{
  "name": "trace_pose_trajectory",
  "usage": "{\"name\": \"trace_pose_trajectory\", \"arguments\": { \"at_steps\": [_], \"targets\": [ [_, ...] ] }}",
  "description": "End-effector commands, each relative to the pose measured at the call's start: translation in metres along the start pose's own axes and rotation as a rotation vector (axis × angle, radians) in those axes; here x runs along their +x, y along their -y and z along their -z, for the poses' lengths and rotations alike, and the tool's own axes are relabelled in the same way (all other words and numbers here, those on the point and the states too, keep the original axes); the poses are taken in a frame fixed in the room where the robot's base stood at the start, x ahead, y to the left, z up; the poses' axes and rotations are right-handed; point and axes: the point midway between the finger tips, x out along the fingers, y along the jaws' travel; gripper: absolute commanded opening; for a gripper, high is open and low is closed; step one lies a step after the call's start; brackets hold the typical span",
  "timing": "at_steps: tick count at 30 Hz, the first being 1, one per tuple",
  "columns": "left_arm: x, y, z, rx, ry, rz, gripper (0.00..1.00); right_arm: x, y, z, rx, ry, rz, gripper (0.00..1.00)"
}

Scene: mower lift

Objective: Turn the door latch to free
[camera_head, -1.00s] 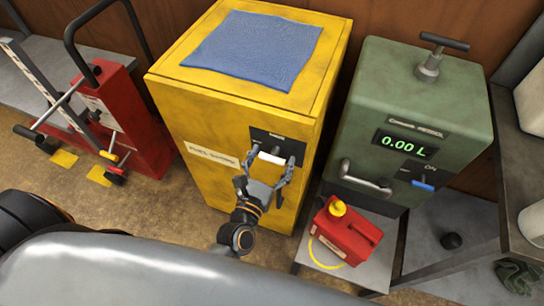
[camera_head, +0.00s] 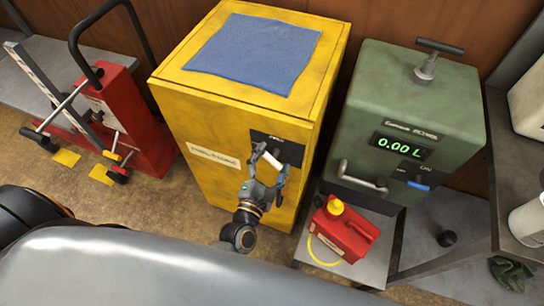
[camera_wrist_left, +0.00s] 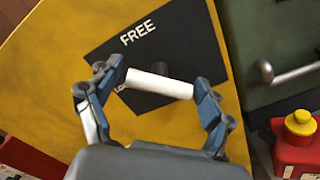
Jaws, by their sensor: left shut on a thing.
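The yellow fuel cabinet (camera_head: 225,125) stands in the middle of the head view. On the upper right of its front is a black latch plate (camera_head: 289,152), marked FREE in the left wrist view (camera_wrist_left: 138,33). The door latch, a white bar handle (camera_wrist_left: 160,84), lies between the fingers of my left gripper (camera_wrist_left: 150,92). In the head view the latch (camera_head: 271,158) is tilted, and my left gripper (camera_head: 268,168) is shut on it. A second label on the plate is mostly hidden by the handle and finger. My right gripper is not in view.
A blue cloth (camera_head: 254,52) lies on the cabinet. A green pump (camera_head: 408,130) reading 0.00 L stands to the right, with a red fuel can (camera_head: 344,232) on a low stand before it. A red lift (camera_head: 120,115) stands at left. Bare floor shows before the cabinet.

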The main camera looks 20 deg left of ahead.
Motion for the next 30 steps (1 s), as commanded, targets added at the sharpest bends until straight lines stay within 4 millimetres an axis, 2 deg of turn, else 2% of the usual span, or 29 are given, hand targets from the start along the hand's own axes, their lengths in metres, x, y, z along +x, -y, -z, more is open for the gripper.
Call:
{"name": "trace_pose_trajectory", "arguments": {
  "at_steps": [18,30],
  "targets": [
    [0.001,-0.001,-0.002,0.556,0.002,-0.004,0.49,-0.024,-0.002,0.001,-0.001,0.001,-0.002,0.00],
    [0.001,0.000,-0.001,0.755,0.002,-0.004,0.49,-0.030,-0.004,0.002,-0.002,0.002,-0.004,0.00]
  ]
}}
